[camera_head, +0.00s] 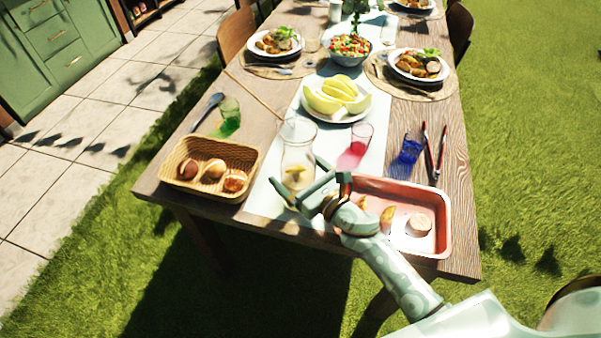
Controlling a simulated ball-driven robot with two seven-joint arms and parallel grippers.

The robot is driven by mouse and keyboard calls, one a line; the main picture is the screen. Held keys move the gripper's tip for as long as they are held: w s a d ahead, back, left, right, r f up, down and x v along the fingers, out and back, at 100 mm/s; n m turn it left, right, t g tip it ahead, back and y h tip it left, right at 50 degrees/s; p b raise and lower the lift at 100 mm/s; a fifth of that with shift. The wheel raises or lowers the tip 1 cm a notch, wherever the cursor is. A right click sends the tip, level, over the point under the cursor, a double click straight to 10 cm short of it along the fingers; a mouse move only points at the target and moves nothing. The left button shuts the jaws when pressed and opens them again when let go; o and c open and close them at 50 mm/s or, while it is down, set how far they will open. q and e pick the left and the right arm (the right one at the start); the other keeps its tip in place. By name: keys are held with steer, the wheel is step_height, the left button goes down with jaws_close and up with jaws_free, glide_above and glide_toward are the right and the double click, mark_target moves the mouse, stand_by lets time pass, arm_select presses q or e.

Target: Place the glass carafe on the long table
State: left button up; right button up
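The clear glass carafe (299,157) stands upright on the pale runner near the front end of the long wooden table (158,172). Something yellowish, like a lemon slice, shows low inside it. My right gripper (296,170), whose arm comes in from the lower right, is at the carafe's lower part. Its two fingers are spread on either side of the glass and look open; contact with the glass is hard to judge. The gripper hides part of the carafe's base. My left gripper is not in view.
A wicker basket of rolls (172,170) stands left of the carafe, a red tray (441,235) to the right, partly behind my arm. Pink (361,135), green (230,108) and blue (411,146) glasses and a melon plate (338,114) stand nearby.

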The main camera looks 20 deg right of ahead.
steer(key=shift+r, duration=0.2)
steer(key=v, duration=1.2)
steer(key=shift+f, duration=0.15)
stand_by(0.8)
